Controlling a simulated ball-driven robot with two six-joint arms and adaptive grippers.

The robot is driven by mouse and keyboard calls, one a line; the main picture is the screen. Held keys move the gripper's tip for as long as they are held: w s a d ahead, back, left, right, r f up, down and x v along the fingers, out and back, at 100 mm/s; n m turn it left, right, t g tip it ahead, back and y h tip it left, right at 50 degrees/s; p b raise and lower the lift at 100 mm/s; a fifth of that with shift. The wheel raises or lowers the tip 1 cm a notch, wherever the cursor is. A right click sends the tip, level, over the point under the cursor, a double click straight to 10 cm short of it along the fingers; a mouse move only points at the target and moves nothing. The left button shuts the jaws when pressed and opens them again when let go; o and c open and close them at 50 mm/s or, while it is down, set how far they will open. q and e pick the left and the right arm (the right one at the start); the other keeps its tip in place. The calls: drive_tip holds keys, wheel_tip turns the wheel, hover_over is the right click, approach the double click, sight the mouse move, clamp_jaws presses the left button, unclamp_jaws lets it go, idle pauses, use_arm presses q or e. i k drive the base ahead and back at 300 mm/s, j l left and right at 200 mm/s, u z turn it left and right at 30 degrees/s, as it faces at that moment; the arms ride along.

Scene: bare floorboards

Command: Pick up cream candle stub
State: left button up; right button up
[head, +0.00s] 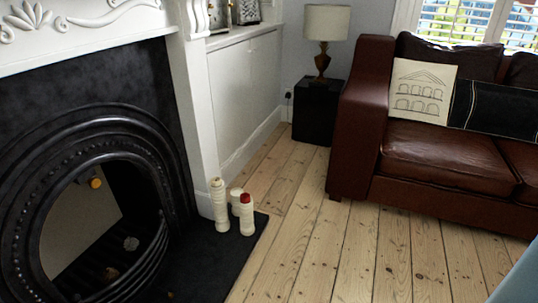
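Three pale, candle-like objects stand close together at the corner of the dark hearth. A tall cream one (218,206) is on the left. A short cream one (236,203) stands partly behind the others and looks most like a candle stub, though I cannot be sure. Neither of my grippers is in view.
The black fireplace (100,130) and its hearth slab (215,260) fill the left. A brown leather sofa (450,160) stands right, beside a black side table (315,112) with a lamp (325,28). The floorboards (320,235) between are clear. A blue-grey surface (522,280) cuts the bottom right corner.

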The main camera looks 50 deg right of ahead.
sight(216, 180)
drive_tip(key=z, duration=1.05)
drive_tip(key=u, duration=0.3)
drive_tip(key=i+l+u, duration=0.15)
drive_tip(key=u, duration=0.3)
drive_tip(key=i+l+u, duration=0.1)
drive_tip(key=l+u, duration=0.15)
drive_tip(key=u, duration=0.2)
drive_tip(key=l+u, duration=0.3)
drive_tip(key=u, duration=0.15)
drive_tip(key=i, duration=0.05)
